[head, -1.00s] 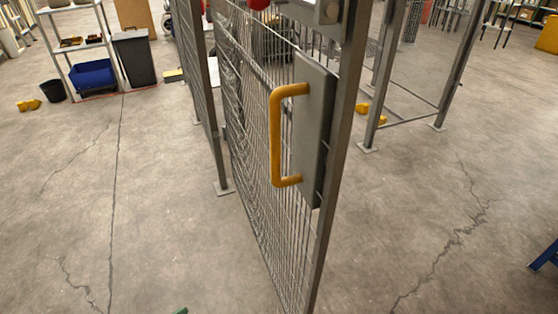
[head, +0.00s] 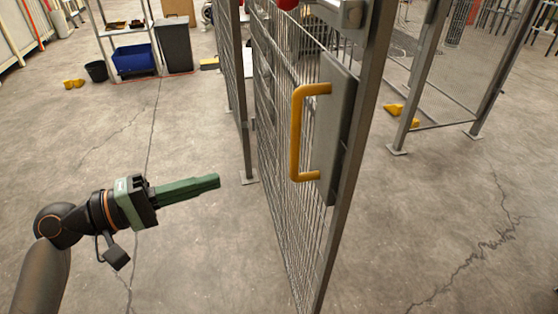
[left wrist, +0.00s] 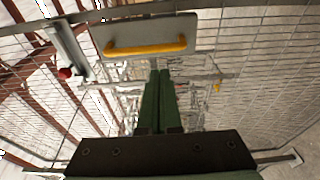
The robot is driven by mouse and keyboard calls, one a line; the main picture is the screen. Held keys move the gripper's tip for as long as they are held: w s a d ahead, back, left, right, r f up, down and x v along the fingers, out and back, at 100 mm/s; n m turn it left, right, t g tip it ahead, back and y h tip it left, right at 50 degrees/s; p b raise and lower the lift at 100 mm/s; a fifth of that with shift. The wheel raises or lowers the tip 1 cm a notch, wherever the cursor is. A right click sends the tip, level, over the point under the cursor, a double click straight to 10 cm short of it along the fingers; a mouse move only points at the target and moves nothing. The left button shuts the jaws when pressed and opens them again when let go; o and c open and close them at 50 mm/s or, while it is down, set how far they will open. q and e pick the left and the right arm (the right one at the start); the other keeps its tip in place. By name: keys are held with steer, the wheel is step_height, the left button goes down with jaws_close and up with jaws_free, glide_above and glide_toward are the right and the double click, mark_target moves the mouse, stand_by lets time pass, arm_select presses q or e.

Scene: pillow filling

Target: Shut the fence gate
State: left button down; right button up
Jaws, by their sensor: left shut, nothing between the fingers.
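The fence gate (head: 276,130) is a grey wire-mesh panel in a metal frame, standing swung open toward me in the head view. A yellow handle (head: 296,135) sits on a grey plate (head: 335,128) near its free edge. In the left wrist view the handle (left wrist: 145,48) shows beyond the fingers. My left gripper (head: 217,181) has green fingers, is shut and empty, and is left of the gate, apart from the handle. My right gripper is not in view.
Fence posts (head: 422,80) with feet stand at the right, with a yellow block (head: 402,114) behind. A blue bin (head: 134,60), a dark bin (head: 174,47) and a black bucket (head: 96,71) stand at the back left. The concrete floor beside the gate is clear.

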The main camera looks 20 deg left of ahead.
mark_target(291, 159)
arm_select(q)
steer(key=p+x, duration=0.2)
steer(key=x, duration=0.9)
steer(key=shift+w, duration=0.15)
steer(key=shift+w+d, duration=0.35)
steer(key=shift+d, duration=0.15)
steer(key=shift+w+d, duration=0.1)
steer(key=shift+d, duration=0.05)
